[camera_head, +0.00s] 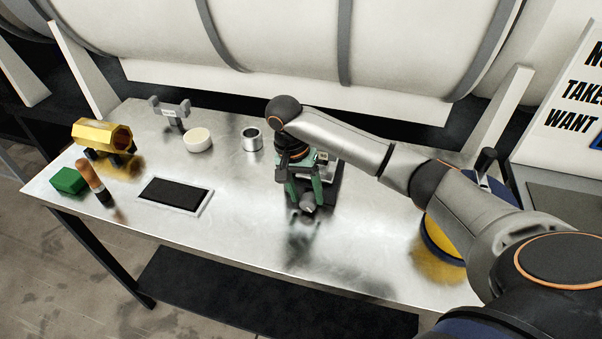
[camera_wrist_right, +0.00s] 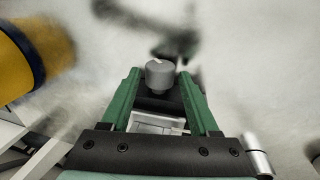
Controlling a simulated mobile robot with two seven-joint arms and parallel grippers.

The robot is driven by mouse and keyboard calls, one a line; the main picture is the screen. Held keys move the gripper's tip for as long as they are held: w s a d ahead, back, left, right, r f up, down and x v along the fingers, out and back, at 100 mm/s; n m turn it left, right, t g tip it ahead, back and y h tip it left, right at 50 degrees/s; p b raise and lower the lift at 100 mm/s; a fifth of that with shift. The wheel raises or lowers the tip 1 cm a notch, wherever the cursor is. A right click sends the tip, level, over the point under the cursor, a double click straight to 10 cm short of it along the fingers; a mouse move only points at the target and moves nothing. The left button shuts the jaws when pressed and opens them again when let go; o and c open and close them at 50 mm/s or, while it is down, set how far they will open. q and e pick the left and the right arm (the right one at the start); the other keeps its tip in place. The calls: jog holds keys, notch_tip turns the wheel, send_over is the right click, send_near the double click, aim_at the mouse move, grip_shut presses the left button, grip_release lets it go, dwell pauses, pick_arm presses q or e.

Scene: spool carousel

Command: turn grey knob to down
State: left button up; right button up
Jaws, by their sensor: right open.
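The grey knob (camera_wrist_right: 160,74) shows in the right wrist view as a short round cap with a small light mark on its top. It lies between the two green fingers of my right gripper (camera_wrist_right: 160,88), near their tips, and I cannot tell whether they touch it. In the head view the knob (camera_head: 307,202) sits at the front of a dark device (camera_head: 330,185) on the metal table. My right gripper (camera_head: 306,192) reaches over this device with its fingers apart on either side of the knob. My left gripper is not in view.
The metal table (camera_head: 240,230) holds a gold hexagonal piece (camera_head: 95,134), a green block (camera_head: 68,181), a dark tablet (camera_head: 175,194), a white round piece (camera_head: 198,139) and a metal cup (camera_head: 251,138). A yellow and blue spool (camera_head: 438,240) stands at right. The front middle is clear.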

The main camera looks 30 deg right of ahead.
notch_tip(320, 180, up, 11)
jog(key=w+a, duration=0.1)
jog(key=shift+w+a+f, duration=0.15)
jog(key=shift+w+a, duration=0.1)
jog(key=shift+w, duration=0.05)
